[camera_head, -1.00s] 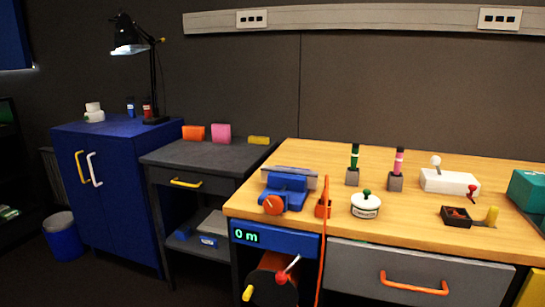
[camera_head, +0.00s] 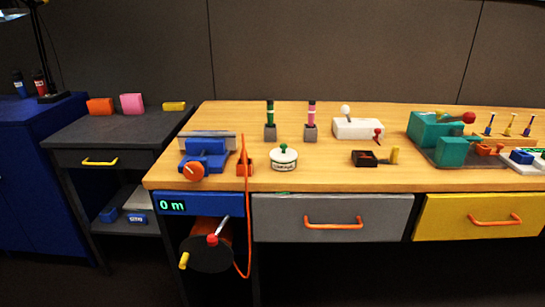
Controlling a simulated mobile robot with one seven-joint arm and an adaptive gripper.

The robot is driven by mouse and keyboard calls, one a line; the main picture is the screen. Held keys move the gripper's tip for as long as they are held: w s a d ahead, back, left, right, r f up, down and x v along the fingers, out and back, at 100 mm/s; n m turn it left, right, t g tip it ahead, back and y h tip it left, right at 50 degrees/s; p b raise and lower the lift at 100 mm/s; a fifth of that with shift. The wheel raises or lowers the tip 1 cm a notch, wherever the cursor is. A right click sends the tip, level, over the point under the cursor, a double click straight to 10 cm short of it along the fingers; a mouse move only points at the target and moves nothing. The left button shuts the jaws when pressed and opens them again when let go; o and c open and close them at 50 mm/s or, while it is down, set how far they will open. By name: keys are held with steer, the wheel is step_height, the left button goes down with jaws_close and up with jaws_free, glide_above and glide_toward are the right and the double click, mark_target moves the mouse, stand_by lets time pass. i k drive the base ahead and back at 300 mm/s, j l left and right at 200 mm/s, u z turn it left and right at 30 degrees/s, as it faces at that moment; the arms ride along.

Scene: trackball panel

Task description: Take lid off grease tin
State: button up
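The grease tin (camera_head: 283,163) is a small round white tin with dark lettering on its side. It stands upright on the wooden workbench (camera_head: 230,120), right of the blue vise. Its white lid (camera_head: 283,154) sits on top and carries a dark green knob (camera_head: 283,146). My gripper is not in view, so its state does not show.
A blue vise (camera_head: 205,155) and an orange holder with a cord (camera_head: 244,165) stand left of the tin. A dark tray (camera_head: 368,158) lies to its right. Two upright tools in grey blocks (camera_head: 270,132) stand behind. Bare wood surrounds the tin.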

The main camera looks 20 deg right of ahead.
mark_target(282, 153)
steer(key=l+u, duration=0.1)
steer(key=u, duration=0.5)
steer(key=l+u, duration=0.4)
steer(key=l, duration=0.15)
steer(key=l+u, duration=0.45)
steer(key=k+l+u, duration=0.1)
steer(key=l, duration=0.3)
steer(key=k+l, duration=0.15)
steer(key=l, duration=0.3)
steer(key=k+l+u, duration=0.15)
steer(key=l, duration=0.25)
steer(key=k+l, duration=0.1)
steer(key=l, duration=0.55)
steer(key=k+l, duration=0.15)
steer(key=l, duration=0.2)
